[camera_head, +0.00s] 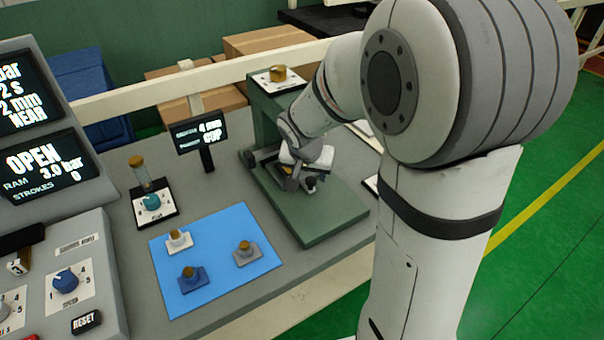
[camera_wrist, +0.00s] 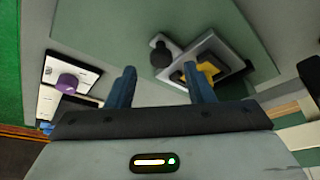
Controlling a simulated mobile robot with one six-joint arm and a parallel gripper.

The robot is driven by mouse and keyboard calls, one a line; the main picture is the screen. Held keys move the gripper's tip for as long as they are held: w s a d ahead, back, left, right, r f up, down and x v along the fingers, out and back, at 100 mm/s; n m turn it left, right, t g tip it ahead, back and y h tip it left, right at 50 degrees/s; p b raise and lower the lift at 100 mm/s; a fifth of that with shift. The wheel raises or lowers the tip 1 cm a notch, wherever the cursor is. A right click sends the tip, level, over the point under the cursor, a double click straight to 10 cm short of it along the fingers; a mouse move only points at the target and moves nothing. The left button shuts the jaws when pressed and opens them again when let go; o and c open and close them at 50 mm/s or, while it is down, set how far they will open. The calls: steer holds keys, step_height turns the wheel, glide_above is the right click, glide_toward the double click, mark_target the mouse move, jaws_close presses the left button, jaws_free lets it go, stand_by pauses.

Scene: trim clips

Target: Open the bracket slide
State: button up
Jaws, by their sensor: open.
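The bracket slide appears in the wrist view as a light grey plate (camera_wrist: 205,48) on the green press base, with a dark round knob (camera_wrist: 160,53) at its left side. A yellow part (camera_wrist: 208,71) sits in a dark holder on it, partly behind my right finger. My gripper (camera_wrist: 160,69) is open and empty, its blue fingers apart, with the knob showing between and beyond the fingertips. I cannot tell whether either finger touches it. In the head view my gripper (camera_head: 302,182) is low over the green press base (camera_head: 325,222) and hides most of the slide.
A blue mat (camera_head: 215,290) holds three small clips: white (camera_head: 178,240), blue (camera_head: 191,279) and grey (camera_head: 246,254). A small display (camera_head: 199,133) and a dial box (camera_head: 153,205) stand left of the press. The large screen (camera_head: 45,168) reads OPEN, strokes 0.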

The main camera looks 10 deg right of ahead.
mark_target(311, 181)
steer(key=shift+x, duration=1.85)
jaws_close()
